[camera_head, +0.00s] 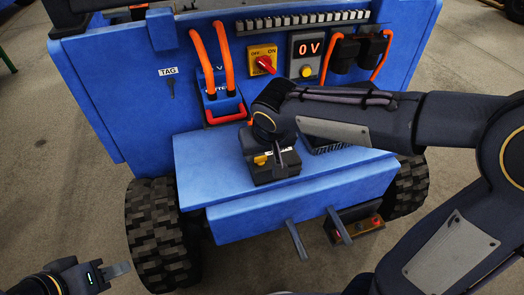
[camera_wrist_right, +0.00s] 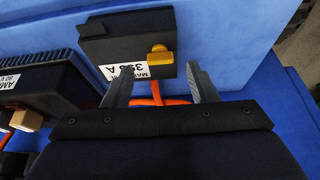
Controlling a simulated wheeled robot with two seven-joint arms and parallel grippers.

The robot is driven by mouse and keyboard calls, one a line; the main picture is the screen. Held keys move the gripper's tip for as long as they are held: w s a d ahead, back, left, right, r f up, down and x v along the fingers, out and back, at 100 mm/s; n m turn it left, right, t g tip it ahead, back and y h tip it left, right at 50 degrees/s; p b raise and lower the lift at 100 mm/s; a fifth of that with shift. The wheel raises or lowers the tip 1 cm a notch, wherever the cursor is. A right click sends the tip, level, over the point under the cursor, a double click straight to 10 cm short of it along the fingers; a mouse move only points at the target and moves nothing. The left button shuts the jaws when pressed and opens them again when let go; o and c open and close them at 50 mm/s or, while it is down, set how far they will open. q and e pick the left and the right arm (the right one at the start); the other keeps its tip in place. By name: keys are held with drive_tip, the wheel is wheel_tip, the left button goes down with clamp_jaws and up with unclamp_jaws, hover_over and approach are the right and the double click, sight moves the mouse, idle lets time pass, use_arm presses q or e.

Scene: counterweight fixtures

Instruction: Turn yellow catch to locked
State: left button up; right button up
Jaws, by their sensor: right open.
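In the head view the catch (camera_head: 261,160) shows on the box (camera_head: 262,178), which stands on the blue shelf. My right gripper (camera_wrist_right: 158,80) is open and empty; in the wrist view its fingers point at the box's label side, one to each side of the catch, and I cannot tell whether they touch it. My right wrist partly hides the box in the head view. My left gripper (camera_head: 117,270) is at the lower left, away from the cart.
A black ribbed unit (camera_wrist_right: 45,82) stands left of the box in the wrist view. Grey bars (camera_head: 297,240) stick out below the blue shelf (camera_head: 205,165).

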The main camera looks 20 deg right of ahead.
drive_tip(key=p+v, duration=0.1)
drive_tip(key=v, duration=0.3)
drive_tip(key=shift+s+r, duration=0.15)
drive_tip(key=shift+r, duration=0.15)
drive_tip(key=s+d+f+m+t+y, duration=0.15)
drive_tip(key=s+d, duration=0.25)
drive_tip(key=s, duration=0.5)
drive_tip(key=s+d+f+m+y, duration=0.15)
drive_tip(key=s+d, duration=0.25)
drive_tip(key=s, duration=0.5)
wheel_tip(320, 180, up, 25)
drive_tip(key=n+p, duration=0.1)
drive_tip(key=p, duration=2.4)
drive_tip(key=shift+a+y+p, duration=0.25)
drive_tip(key=shift+y+p, duration=0.1)
drive_tip(key=shift+y, duration=0.05)
drive_tip(key=shift+s, duration=0.1)
